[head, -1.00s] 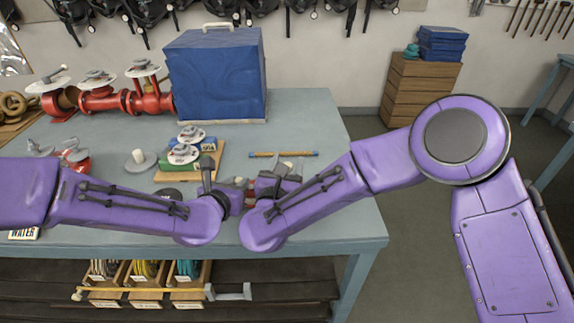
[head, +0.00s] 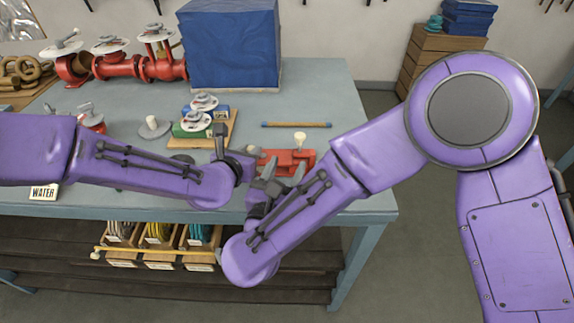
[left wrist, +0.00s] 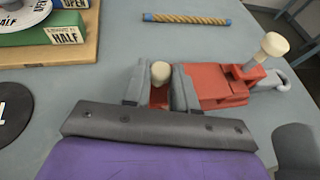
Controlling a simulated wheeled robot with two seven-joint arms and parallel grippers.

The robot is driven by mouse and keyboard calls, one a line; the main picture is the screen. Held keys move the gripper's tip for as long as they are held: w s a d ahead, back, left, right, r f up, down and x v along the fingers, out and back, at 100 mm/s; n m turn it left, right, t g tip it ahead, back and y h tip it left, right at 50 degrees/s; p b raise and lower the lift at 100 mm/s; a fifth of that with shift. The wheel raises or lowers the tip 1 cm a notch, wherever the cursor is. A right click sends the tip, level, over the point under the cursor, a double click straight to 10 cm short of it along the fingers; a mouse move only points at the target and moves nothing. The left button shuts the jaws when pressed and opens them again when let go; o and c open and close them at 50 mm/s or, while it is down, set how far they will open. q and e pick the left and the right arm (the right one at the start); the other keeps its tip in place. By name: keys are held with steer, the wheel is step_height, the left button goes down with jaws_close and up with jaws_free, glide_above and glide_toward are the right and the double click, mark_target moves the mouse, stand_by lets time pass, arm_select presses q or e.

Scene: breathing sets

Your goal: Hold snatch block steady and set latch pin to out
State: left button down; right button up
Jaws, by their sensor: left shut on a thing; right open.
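The red snatch block (head: 284,163) lies on the table near the front edge. In the left wrist view its red body (left wrist: 222,88) has a grey ring at the right end. An upright cream knob (left wrist: 272,46) stands on that end; it shows in the head view too (head: 300,138). A second cream knob (left wrist: 160,73) sits by my left fingers. I cannot tell which knob is the latch pin. My left gripper (left wrist: 160,92) is shut on the block's left end. My right gripper (head: 273,180) is open and empty, just in front of the block.
A rope-like bar (head: 296,125) lies behind the block. A wooden board (head: 214,139) with green and blue valve blocks stands behind my left gripper. A blue covered box (head: 232,45) and red pipework (head: 140,67) stand farther back. The table right of the block is clear.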

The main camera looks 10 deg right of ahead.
arm_select(q)
steer(key=c, duration=0.8)
jaws_free()
steer(key=shift+s, duration=0.15)
